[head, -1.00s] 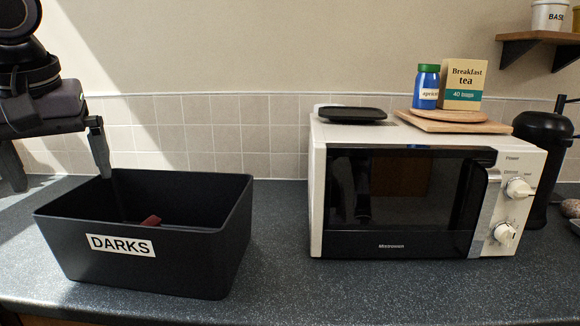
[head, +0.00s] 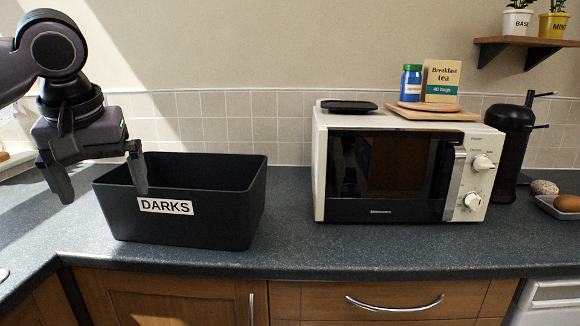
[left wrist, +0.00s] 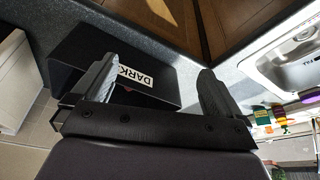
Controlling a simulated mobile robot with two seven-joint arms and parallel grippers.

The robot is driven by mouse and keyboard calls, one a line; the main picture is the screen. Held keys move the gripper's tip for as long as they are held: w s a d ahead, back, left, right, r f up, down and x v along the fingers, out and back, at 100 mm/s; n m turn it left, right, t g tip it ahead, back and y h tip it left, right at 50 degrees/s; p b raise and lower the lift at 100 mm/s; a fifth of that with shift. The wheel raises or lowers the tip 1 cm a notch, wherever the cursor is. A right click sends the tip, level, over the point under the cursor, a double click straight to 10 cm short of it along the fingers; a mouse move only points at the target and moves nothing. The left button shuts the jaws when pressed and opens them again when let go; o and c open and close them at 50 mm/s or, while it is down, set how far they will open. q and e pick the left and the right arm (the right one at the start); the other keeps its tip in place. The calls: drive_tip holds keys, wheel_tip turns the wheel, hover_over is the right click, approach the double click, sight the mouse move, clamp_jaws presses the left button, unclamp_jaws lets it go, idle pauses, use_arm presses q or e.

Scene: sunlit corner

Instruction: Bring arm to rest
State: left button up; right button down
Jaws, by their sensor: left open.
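My left gripper (head: 104,194) hangs with its fingers wide apart and nothing between them, at the left of the head view. One finger overlaps the front left of a black box labelled DARKS (head: 225,218) in the picture; the other is left of the box. The left wrist view shows both open fingers (left wrist: 155,75) with the box (left wrist: 75,55) partly behind one of them. The inside floor of the box is hidden behind its front wall. My right gripper is not in view.
A white microwave (head: 318,175) stands right of the box, with a black tray (head: 349,106), boards, a blue jar (head: 411,84) and a tea box (head: 441,80) on top. A black canister (head: 508,140) and an egg tray (head: 550,208) are farther right. The counter (head: 290,225) between box and microwave is clear.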

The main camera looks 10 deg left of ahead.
use_arm(q)
drive_tip(key=w+d+f+m+t+h, duration=0.1)
drive_tip(key=w+d+f+m+h, duration=0.35)
drive_tip(key=d+f, duration=0.85)
drive_tip(key=d+f+m+t+h+p, duration=0.1)
drive_tip(key=d+f+m+h, duration=0.1)
drive_tip(key=d+f, duration=0.45)
drive_tip(key=d+f+m+t+h+p, duration=0.15)
drive_tip(key=d+f, duration=0.25)
drive_tip(key=f, duration=0.5)
drive_tip(key=s+a+f+t+y, duration=0.2)
drive_tip(key=s+a+f, duration=0.3)
drive_tip(key=s+f, duration=0.3)
drive_tip(key=s+a+f+t+y+p, duration=0.1)
drive_tip(key=s+a+f+y, duration=0.1)
drive_tip(key=s+a+f, duration=0.4)
drive_tip(key=s+f, duration=0.3)
drive_tip(key=s, duration=0.2)
drive_tip(key=shift+s+t, duration=0.35)
drive_tip(key=shift+s, duration=0.05)
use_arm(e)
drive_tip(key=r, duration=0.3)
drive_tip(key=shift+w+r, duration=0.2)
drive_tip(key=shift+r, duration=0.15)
